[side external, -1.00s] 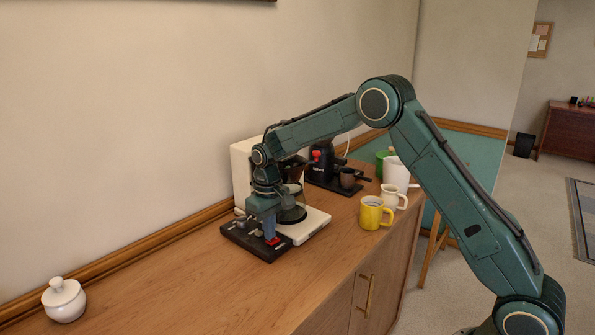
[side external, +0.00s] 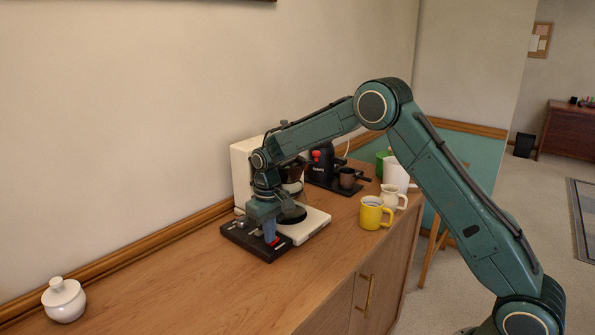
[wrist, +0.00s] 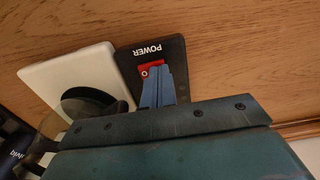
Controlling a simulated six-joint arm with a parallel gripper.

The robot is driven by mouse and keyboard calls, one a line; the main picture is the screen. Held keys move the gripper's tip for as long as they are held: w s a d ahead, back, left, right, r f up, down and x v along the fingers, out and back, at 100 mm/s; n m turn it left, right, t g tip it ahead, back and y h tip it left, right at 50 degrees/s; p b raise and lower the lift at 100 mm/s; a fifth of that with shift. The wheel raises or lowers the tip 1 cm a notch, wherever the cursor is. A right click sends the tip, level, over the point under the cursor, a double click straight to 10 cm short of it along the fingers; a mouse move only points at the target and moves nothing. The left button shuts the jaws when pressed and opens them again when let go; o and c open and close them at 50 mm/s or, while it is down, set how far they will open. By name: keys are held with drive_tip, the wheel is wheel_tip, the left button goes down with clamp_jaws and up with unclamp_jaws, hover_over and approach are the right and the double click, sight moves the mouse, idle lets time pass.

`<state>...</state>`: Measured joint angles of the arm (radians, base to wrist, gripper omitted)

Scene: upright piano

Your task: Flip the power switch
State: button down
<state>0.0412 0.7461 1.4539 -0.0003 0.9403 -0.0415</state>
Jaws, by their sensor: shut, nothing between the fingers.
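The power switch is a red rocker (wrist: 152,66) on a black panel (wrist: 121,62), beside white "POWER" lettering that appears upside down in the wrist view. In the side view the red switch (side external: 274,241) shows near the front end of the black panel (side external: 262,251), which lies on the wooden counter. My gripper (wrist: 154,72) is shut and empty, with its blue fingertips right at the red switch and covering part of it. In the side view my gripper (side external: 270,240) points down at the switch. I cannot tell whether the tips touch it.
A white coffee maker (side external: 314,222) stands directly behind the panel. A black espresso machine (side external: 322,172), a yellow mug (side external: 372,214) and a cream pitcher (side external: 391,196) stand farther right. A white lidded jar (side external: 63,300) is at the far left. The counter between jar and panel is clear.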

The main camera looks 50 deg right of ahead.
drive_tip(key=shift+r, duration=3.5)
drive_tip(key=shift+r, duration=0.1)
drive_tip(key=s+a+r+t, duration=0.1)
drive_tip(key=s+r+t, duration=0.2)
drive_tip(key=s+r, duration=1.25)
drive_tip(key=s+a+f+t, duration=0.1)
drive_tip(key=s+f+t, duration=0.1)
drive_tip(key=s, duration=1.8)
drive_tip(key=shift+s+f+t, duration=0.3)
drive_tip(key=shift+f, duration=0.25)
